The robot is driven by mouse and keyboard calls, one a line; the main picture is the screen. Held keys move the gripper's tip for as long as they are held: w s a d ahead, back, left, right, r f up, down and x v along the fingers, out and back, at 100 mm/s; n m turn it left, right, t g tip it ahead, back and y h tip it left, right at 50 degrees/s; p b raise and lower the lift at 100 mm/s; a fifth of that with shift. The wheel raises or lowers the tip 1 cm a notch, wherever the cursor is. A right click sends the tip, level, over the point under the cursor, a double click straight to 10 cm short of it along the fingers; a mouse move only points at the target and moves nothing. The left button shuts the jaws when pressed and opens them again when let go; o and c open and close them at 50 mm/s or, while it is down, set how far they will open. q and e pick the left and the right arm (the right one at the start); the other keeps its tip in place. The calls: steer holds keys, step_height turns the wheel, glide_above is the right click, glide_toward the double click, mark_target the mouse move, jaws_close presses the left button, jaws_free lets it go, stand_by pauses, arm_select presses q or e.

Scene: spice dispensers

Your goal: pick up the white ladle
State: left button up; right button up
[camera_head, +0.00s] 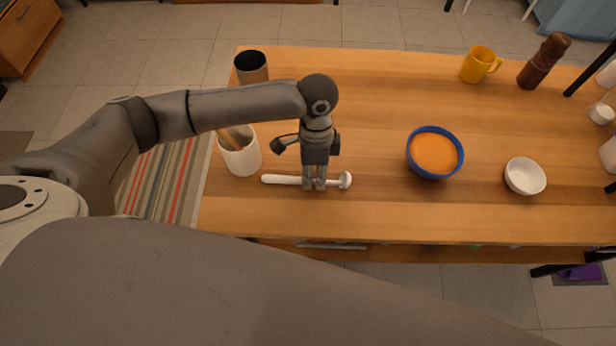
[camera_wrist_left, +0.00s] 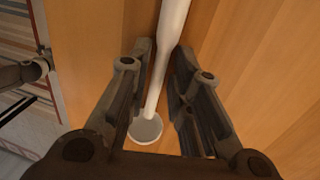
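The white ladle (camera_head: 280,179) lies flat on the wooden table near its front edge, its round end (camera_head: 345,180) to the right. My left gripper (camera_head: 314,186) points down over its middle and hides part of it. In the left wrist view, the ladle's handle (camera_wrist_left: 170,35) runs between the two fingers (camera_wrist_left: 166,50), with its round end (camera_wrist_left: 145,129) nearer the palm in the picture. The fingers are close on both sides of the handle; whether they touch it is unclear. My right gripper is not in view.
A white holder (camera_head: 242,160) with a wooden utensil and a dark-mouthed canister (camera_head: 251,70) stand at the left. A blue bowl (camera_head: 434,172) of orange contents, a white bowl (camera_head: 525,177), a yellow mug (camera_head: 478,66) and a brown mill (camera_head: 543,62) stand right. The table's middle is clear.

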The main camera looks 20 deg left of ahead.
arm_select(q)
jaws_close()
steer(key=shift+r, duration=0.15)
